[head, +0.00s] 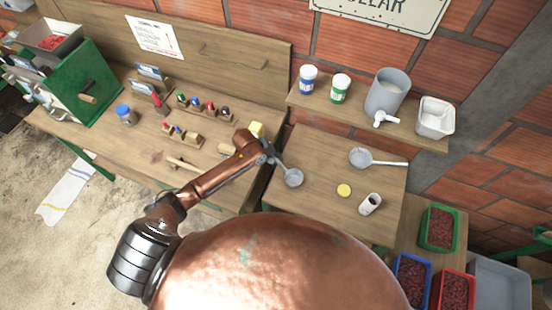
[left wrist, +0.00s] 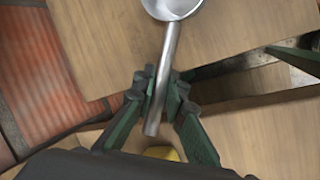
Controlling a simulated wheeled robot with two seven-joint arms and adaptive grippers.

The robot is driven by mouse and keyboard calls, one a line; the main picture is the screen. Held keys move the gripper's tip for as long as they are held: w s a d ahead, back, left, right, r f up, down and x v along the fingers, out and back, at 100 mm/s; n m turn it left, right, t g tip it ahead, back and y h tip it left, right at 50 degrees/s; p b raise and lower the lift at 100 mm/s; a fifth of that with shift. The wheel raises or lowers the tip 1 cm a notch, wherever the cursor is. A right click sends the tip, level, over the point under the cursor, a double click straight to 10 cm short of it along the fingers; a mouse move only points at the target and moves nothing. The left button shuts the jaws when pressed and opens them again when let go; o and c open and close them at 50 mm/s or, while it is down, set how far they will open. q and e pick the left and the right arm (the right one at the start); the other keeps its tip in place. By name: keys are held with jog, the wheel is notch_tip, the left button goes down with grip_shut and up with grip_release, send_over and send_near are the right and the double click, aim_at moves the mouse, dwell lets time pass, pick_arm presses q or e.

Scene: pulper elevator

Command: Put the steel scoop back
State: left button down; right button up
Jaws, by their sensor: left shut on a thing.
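The steel scoop has a round grey bowl (head: 293,177) over the left part of the right-hand wooden table (head: 315,220). My left gripper (head: 269,152) is shut on its handle, up and left of the bowl. In the left wrist view, the green fingers (left wrist: 159,88) close on the straight handle (left wrist: 170,55) from both sides. The bowl (left wrist: 174,4) is cut off by the top edge there. I cannot tell whether the bowl touches the table. My right gripper is not in view.
On the right table lie a pan-like ladle (head: 361,157), a yellow disc (head: 344,190) and a white cup (head: 370,204). A shelf behind holds two jars, a grey dispenser (head: 385,93) and a white tub (head: 435,117). The left bench (head: 105,127) holds small bottles in racks.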

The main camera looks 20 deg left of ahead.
pick_arm(q)
jog(key=shift+f, duration=0.1)
jog(key=c, duration=2)
grip_release()
jog(key=shift+o, duration=0.2)
jog(key=v, duration=1.2)
